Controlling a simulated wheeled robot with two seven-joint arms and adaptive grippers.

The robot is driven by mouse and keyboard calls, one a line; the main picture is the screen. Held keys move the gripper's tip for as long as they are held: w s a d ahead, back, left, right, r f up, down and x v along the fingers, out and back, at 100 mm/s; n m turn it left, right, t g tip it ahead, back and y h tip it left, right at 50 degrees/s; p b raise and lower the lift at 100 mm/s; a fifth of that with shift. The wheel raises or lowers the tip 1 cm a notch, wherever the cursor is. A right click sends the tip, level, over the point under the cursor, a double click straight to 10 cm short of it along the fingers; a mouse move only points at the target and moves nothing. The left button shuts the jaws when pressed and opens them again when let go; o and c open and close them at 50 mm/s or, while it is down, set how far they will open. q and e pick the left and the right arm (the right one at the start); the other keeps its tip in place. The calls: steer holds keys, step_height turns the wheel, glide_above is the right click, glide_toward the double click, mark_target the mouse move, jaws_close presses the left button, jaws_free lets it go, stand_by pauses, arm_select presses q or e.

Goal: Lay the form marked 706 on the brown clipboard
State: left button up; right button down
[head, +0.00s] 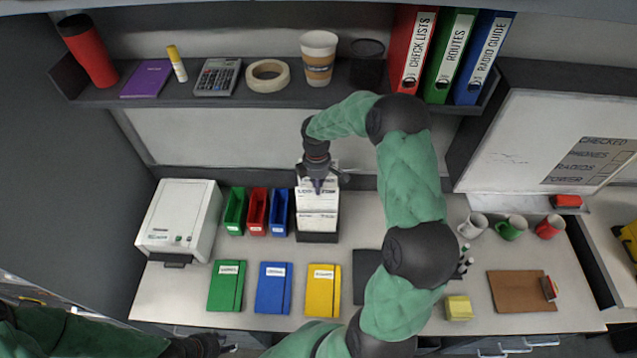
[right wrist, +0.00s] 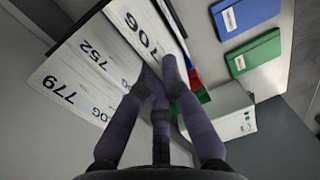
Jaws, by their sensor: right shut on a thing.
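My right gripper (head: 318,185) reaches down over the dark rack (head: 317,238) of white forms at the back middle of the desk. It also shows in the right wrist view (right wrist: 157,78), shut on the edge of the form marked 706 (right wrist: 133,30). Forms marked 752 (right wrist: 92,52) and 779 (right wrist: 60,90) stand beside it. The fingers hide part of the held form, and I cannot tell if it is clear of the rack. The brown clipboard (head: 515,292) lies bare at the right. My left gripper (head: 205,345) is at the bottom left, its fingers unclear.
Green, red and blue bins (head: 256,212) stand left of the rack, beside a white printer (head: 180,218). Green, blue and yellow notebooks (head: 323,290) lie in front. A yellow note pad (head: 458,307) and several mugs (head: 511,228) are near the clipboard. A shelf (head: 220,98) overhangs behind.

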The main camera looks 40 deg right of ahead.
steer(key=shift+t, duration=0.5)
steer(key=w+r, duration=0.1)
steer(key=d+r, duration=0.1)
steer(key=w+d+r, duration=0.1)
steer(key=r, duration=0.1)
steer(key=shift+w+r, duration=0.1)
steer(key=shift+w, duration=0.25)
steer(key=s+a+f, duration=0.1)
steer(key=s+a, duration=0.6)
steer(key=s, duration=0.1)
steer(key=shift+b, duration=0.45)
steer(key=shift+s, duration=0.15)
